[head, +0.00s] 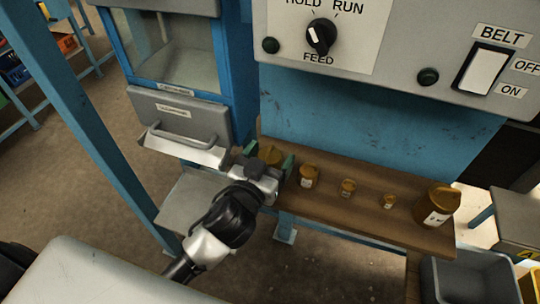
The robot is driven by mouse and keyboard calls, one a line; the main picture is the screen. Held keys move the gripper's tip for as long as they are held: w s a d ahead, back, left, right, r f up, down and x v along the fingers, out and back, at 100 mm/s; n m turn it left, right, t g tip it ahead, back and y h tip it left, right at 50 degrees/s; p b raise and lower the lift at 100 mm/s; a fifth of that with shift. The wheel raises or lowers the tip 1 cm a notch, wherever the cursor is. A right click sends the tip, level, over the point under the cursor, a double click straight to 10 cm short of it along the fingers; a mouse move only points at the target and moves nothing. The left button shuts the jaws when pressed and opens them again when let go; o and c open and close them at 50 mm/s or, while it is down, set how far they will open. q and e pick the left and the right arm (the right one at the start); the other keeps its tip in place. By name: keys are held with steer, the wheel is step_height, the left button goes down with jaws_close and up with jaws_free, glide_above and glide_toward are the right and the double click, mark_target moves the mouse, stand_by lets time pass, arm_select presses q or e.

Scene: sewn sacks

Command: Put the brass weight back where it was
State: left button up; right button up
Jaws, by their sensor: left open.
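My left gripper (269,157) is open at the left end of a brown wooden shelf (330,210). Its green-tipped fingers are on either side of a brass weight (271,154), whose lower part is hidden by the gripper. I cannot tell whether the fingers touch it. To the right stand a medium brass weight (308,178), a smaller one (347,188) and a very small one (388,202). My right gripper is not in view.
A grey panel with a rotary knob (320,36) and a belt switch (482,71) overhangs the shelf. A grey drawer with a handle (185,137) is left of the gripper. A blue post (85,120) stands further left. A grey bin (470,279) is at lower right.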

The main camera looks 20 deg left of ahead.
arm_select(q)
steer(key=shift+r, duration=0.25)
steer(key=s+a+b, duration=0.1)
steer(key=s, duration=1.1)
steer(key=shift+a, duration=0.3)
steer(key=shift+w+f, duration=0.1)
